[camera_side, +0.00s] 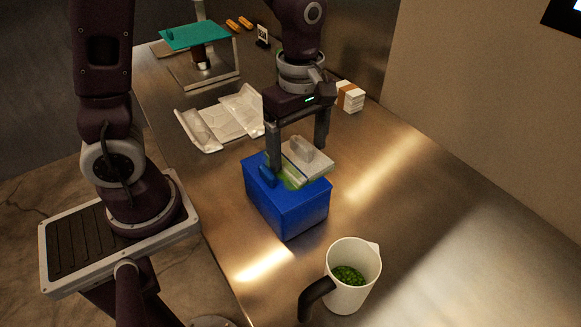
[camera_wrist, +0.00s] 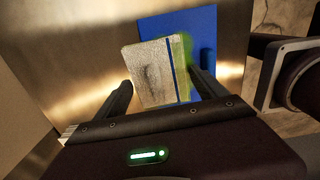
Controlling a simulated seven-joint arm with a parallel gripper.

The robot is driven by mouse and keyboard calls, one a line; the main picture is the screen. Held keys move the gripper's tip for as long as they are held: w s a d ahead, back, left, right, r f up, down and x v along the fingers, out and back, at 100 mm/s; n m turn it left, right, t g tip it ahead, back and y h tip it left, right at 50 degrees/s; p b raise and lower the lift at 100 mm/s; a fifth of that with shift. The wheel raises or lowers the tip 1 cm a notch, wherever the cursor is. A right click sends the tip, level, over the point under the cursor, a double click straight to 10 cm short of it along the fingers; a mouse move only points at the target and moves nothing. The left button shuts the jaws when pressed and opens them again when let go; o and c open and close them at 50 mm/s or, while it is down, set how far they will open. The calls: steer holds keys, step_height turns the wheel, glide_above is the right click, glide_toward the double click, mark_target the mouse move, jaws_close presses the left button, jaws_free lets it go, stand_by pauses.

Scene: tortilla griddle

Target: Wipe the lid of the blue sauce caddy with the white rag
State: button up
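The blue sauce caddy (camera_side: 285,208) stands on the metal counter in the middle of the side view.
A white jug (camera_side: 366,262) with green bits and a dark handle stands at the front. A white stack with an orange band (camera_side: 350,97) lies behind at the right. A metal stand with a green plate (camera_side: 195,36) is at the back. The right counter is clear.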

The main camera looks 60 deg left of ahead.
steer(key=c, duration=0.8)
steer(key=shift+d, duration=1.05)
steer(key=shift+a, duration=1.2)
steer(key=shift+d, duration=0.1)
steer(key=shift+d+f, duration=0.1)
steer(key=shift+d, duration=1)
steer(key=o, duration=1)
